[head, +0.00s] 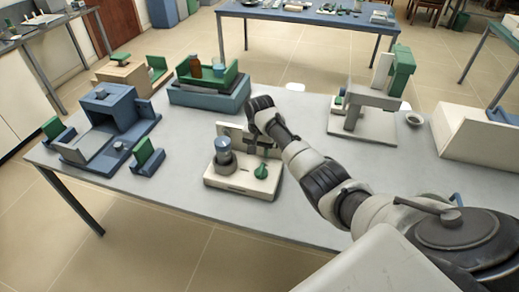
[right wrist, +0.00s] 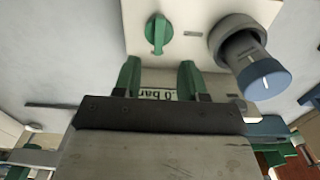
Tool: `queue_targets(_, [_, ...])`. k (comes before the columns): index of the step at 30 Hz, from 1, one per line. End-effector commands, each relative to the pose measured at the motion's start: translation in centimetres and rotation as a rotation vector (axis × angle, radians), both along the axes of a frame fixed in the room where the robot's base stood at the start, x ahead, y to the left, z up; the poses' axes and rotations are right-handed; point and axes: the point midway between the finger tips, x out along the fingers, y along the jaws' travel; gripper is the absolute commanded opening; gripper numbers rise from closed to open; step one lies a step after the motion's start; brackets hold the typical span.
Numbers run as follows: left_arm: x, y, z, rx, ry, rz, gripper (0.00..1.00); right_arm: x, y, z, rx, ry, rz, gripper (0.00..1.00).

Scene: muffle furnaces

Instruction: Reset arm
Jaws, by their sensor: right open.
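My right arm reaches in from the right in the head view, and its gripper (head: 264,150) hangs over the back of a small white device. The device (head: 236,186) has a grey cylinder with a blue cap (head: 222,150) and a green knob (head: 261,171). In the right wrist view my gripper's two green fingers (right wrist: 159,78) stand apart with nothing held between them. The green knob (right wrist: 158,34) and the blue-capped cylinder (right wrist: 254,62) lie beyond the fingers, apart from them. A label partly reading "0 bar" shows between the fingers. My left gripper is not in view.
A blue furnace-like unit (head: 104,112) with green-topped blocks stands at the table's left. A teal box with a green tray (head: 208,95) is behind the device. A white-and-green apparatus (head: 362,122) and small bowl (head: 414,119) stand right. The front table area (head: 310,215) is clear.

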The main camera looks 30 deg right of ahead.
Motion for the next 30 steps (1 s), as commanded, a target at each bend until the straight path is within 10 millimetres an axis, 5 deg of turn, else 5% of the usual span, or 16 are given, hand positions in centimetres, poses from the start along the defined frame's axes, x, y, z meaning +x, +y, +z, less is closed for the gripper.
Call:
queue_targets(19, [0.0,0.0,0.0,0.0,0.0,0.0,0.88,-1.1,1.1,-1.4,-0.011,-0.004,0.059,0.41])
queue_targets(23, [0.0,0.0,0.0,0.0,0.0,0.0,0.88,-4.2,3.6,-4.1,-0.036,-0.023,0.21,0.41])
queue_targets(30, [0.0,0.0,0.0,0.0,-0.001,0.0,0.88,-13.7,9.6,-7.4,-0.07,-0.092,0.559,0.41])
